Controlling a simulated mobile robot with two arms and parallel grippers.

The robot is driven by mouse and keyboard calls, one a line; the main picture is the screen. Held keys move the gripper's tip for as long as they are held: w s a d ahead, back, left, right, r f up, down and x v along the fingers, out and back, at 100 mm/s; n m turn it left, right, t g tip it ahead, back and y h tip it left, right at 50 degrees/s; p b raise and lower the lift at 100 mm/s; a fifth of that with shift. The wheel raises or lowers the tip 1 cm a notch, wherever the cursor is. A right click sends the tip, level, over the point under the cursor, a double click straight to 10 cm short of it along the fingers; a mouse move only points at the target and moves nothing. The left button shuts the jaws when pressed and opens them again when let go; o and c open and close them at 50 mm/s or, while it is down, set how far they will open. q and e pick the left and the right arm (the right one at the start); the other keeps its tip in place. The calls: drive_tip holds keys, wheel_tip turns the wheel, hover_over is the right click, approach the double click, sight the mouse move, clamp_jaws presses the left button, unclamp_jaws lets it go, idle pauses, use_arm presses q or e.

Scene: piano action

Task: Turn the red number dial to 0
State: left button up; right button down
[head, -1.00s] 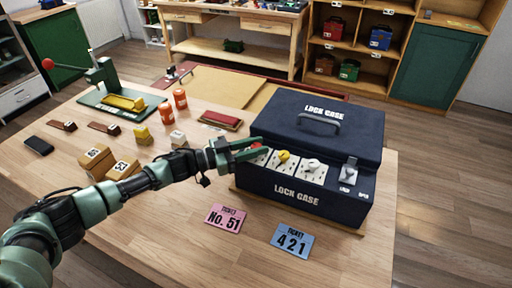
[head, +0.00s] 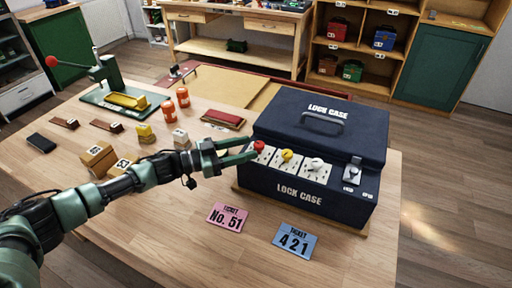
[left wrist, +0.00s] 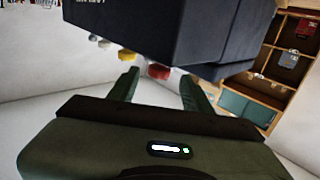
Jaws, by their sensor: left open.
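The red number dial (head: 259,147) is the leftmost of three dials on the sloped white panels of the dark blue lock case (head: 318,122). My left gripper (head: 251,149) is open and empty, just left of the red dial, with its fingertips close to it. I cannot tell whether they touch it. In the left wrist view the red dial (left wrist: 158,72) shows in the gap between the two open fingers, near their tips. The dial's digits are too small to read. My right gripper is not in view.
A yellow dial (head: 286,155) and a white dial (head: 317,164) sit right of the red one, then a metal latch (head: 353,171). A pink ticket (head: 229,217) and a blue ticket (head: 295,240) lie in front. Wooden number blocks (head: 97,155) stand left of my gripper.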

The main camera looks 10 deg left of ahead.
use_arm(q)
drive_tip(key=v, duration=0.3)
drive_tip(key=shift+s+a, duration=0.1)
idle(0.3)
